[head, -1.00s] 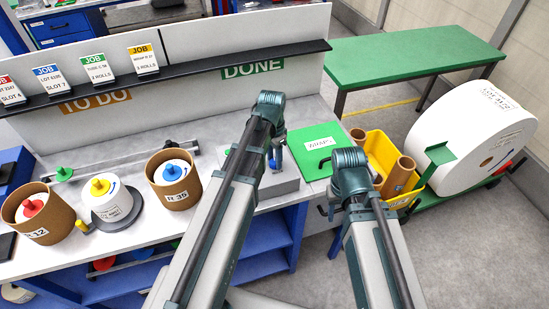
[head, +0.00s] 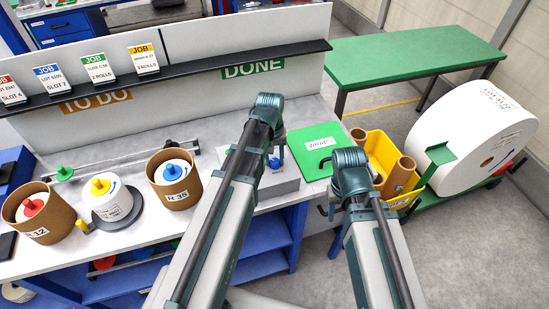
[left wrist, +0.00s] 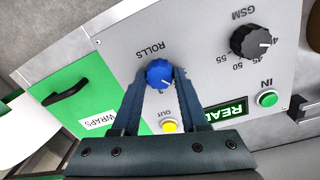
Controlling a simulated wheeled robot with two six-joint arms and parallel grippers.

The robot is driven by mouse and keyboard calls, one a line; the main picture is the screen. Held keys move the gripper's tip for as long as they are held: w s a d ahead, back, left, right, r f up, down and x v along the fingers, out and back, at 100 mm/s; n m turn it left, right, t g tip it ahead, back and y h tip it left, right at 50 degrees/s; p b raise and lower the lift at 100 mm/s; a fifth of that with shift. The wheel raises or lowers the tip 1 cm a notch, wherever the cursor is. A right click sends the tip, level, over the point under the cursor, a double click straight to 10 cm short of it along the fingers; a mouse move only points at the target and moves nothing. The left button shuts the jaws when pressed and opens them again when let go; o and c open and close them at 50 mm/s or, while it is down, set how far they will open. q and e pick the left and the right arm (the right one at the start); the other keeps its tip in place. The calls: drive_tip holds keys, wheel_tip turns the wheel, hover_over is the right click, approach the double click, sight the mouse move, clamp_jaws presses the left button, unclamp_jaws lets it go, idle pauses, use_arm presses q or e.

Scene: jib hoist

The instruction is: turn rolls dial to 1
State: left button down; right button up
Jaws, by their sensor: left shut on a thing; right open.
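The blue rolls dial (left wrist: 160,73) is on the light grey panel under the word ROLLS in the left wrist view. My left gripper (left wrist: 161,76) is shut on it, one finger on each side. The dial has a white pointer mark. A digit shows beside the dial between the fingers, too small to read surely, and the other digits are hidden. In the head view the dial (head: 275,163) shows just beyond my left wrist, on the grey control box (head: 284,182). My right gripper (head: 350,172) is apart from the box, over the bench's right end; its fingers are mostly hidden.
The panel also has a black GSM dial (left wrist: 251,41), a green IN button (left wrist: 267,98), a yellow OUT button (left wrist: 169,126) and a green display (left wrist: 226,112). The green WRAPS lid (head: 316,155) is beside the box. A yellow bin (head: 385,160) stands right of the bench.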

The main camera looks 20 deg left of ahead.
sight(273, 162)
use_arm(q)
drive_tip(key=n, duration=0.5)
drive_tip(key=shift+n, duration=0.3)
idle(0.4)
drive_tip(key=shift+c, duration=2.2)
unclamp_jaws()
wheel_tip(273, 162, up, 14)
drive_tip(key=p, duration=1.3)
drive_tip(key=shift+s+a+p, duration=0.25)
drive_tip(key=shift+s+p, duration=0.1)
drive_tip(key=shift+p, duration=0.05)
drive_tip(key=shift+f, duration=0.15)
